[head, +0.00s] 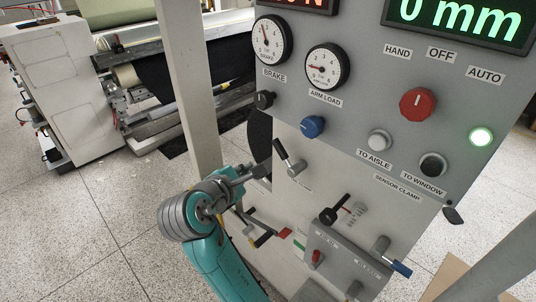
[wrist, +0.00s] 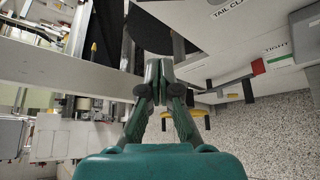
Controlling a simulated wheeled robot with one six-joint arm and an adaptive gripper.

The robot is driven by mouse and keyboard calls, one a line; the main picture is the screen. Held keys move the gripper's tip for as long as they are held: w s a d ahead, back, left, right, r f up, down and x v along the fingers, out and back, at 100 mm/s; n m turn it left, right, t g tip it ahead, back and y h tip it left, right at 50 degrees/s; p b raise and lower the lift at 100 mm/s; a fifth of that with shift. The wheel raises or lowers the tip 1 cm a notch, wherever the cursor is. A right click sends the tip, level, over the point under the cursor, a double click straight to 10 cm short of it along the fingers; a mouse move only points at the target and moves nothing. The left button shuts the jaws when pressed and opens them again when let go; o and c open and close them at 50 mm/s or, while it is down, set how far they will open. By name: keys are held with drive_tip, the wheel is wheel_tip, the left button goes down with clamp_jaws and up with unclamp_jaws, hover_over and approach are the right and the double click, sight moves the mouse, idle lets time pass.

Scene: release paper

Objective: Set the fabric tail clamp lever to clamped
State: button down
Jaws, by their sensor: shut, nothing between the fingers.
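A lever with a black handle (head: 281,150) and a grey pivot stands on the pale side panel of the machine in the head view. Its handle tilts up and to the left; the label below it is too small to read there. In the wrist view a label beginning "TAIL CL" (wrist: 228,9) shows at the top right edge, but I cannot make out its lever. My gripper (head: 262,171) is just left of and slightly below the black-handled lever, apart from it as far as I can tell. My gripper in the wrist view (wrist: 158,68) is shut and empty.
A control panel (head: 360,100) with gauges and knobs rises above. Lower down are another black lever (head: 334,212) and a grey box (head: 345,255). A pale post (head: 185,80) stands left of my arm. Speckled floor (head: 110,215) is open at left.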

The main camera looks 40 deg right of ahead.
drive_tip(key=w+d, duration=0.1)
drive_tip(key=d, duration=0.8)
drive_tip(key=shift+d+f, duration=0.25)
drive_tip(key=shift+f, duration=0.15)
